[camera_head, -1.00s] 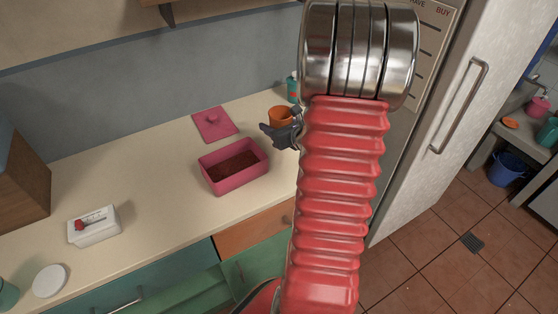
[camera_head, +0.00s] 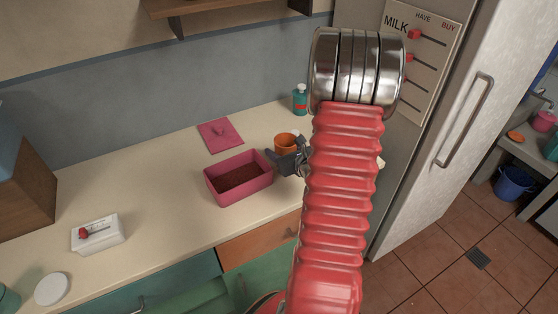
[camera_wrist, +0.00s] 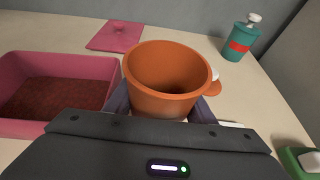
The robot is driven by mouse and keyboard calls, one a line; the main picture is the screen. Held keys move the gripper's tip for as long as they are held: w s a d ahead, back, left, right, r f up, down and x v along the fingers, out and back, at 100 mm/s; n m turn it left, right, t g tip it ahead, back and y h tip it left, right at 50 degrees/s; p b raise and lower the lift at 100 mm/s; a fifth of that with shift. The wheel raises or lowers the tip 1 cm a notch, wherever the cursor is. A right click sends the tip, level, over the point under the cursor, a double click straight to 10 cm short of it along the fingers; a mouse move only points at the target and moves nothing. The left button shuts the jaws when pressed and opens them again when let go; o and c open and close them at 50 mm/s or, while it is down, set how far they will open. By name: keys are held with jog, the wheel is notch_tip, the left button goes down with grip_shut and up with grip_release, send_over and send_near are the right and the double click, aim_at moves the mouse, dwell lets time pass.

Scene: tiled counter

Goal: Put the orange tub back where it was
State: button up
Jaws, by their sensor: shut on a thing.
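The orange tub (camera_wrist: 168,75) is upright and looks empty in the wrist view, with a small tab on its right side. My gripper (camera_wrist: 163,112) is shut on it, one dark finger at each side. In the head view the orange tub (camera_head: 286,143) is partly hidden by my gripper (camera_head: 287,160), just right of the pink box. Whether its base touches the counter cannot be told.
The pink box (camera_head: 243,194) of dark red-brown grains stands close on the left. Its pink lid (camera_head: 220,135) lies behind. A teal bottle (camera_head: 299,101) stands behind right. A white box (camera_head: 98,240) and white disc (camera_head: 52,288) are at left; the counter between is clear.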

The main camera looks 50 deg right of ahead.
jog(key=shift+f, duration=2.1)
jog(key=o, duration=1.2)
jog(key=shift+f, duration=0.1)
jog(key=shift+s+a+r, duration=0.15)
jog(key=shift+s+r, duration=0.2)
jog(key=shift+s, duration=0.15)
jog(key=v, duration=1.1)
